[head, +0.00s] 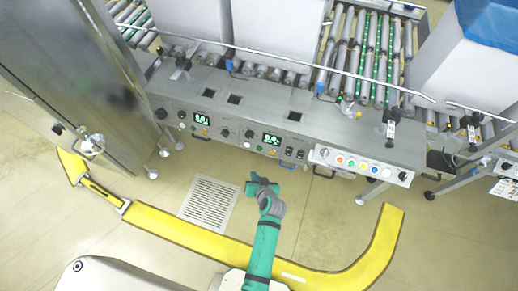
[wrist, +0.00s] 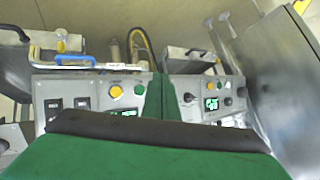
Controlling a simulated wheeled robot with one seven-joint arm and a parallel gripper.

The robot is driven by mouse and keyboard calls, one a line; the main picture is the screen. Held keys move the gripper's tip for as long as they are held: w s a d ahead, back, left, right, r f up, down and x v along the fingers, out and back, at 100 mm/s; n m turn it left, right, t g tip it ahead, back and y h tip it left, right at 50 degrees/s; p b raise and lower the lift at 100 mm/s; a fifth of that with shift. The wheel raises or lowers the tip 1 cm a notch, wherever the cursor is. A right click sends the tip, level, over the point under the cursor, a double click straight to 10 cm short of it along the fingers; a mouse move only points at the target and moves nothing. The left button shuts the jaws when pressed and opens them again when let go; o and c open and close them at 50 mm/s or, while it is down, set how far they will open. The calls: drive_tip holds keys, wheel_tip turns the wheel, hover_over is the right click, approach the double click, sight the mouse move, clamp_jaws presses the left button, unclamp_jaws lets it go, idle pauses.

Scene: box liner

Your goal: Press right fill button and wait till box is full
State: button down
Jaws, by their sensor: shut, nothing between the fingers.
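The grey control panel (head: 290,138) runs below the conveyor in the head view. It carries a left green display (head: 202,119) and a right green display (head: 272,139), each with small knobs and buttons. A yellow button (head: 272,152) sits just below the right display. The panel shows inverted in the wrist view, with a yellow button (wrist: 116,91) beside a green one (wrist: 139,89). My green gripper (head: 262,185) is shut and empty, in front of the panel below the right display, apart from it. White boxes (head: 278,28) stand on the rollers; their insides are not visible.
A separate button box (head: 360,165) with several coloured buttons is at the panel's right. A metal cabinet (head: 75,70) stands at left. Yellow floor rail (head: 180,227) curves below my arm. A floor grate (head: 209,200) lies left of my gripper. A blue-lined box (head: 465,75) is at right.

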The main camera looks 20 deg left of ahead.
sight(259, 148)
drive_tip(key=shift+w+a+r+n+g+y, duration=0.1)
drive_tip(key=shift+w+a+n+g+y, duration=0.15)
drive_tip(key=shift+w+a, duration=0.45)
drive_tip(key=shift+w+a+r+n+g+y, duration=0.15)
drive_tip(key=shift+w+a+g, duration=0.15)
drive_tip(key=shift+w, duration=0.6)
drive_tip(key=shift+f, duration=0.1)
drive_tip(key=w+f, duration=0.3)
drive_tip(key=w, duration=0.5)
drive_tip(key=shift+w+d, duration=0.1)
drive_tip(key=shift+w, duration=0.15)
idle(1.0)
drive_tip(key=shift+w, duration=0.3)
drive_tip(key=shift+w+f, duration=0.15)
drive_tip(key=shift+w, duration=0.2)
idle(1.3)
drive_tip(key=shift+s, duration=0.15)
drive_tip(key=shift+s+r, duration=0.2)
drive_tip(key=shift+s, duration=0.45)
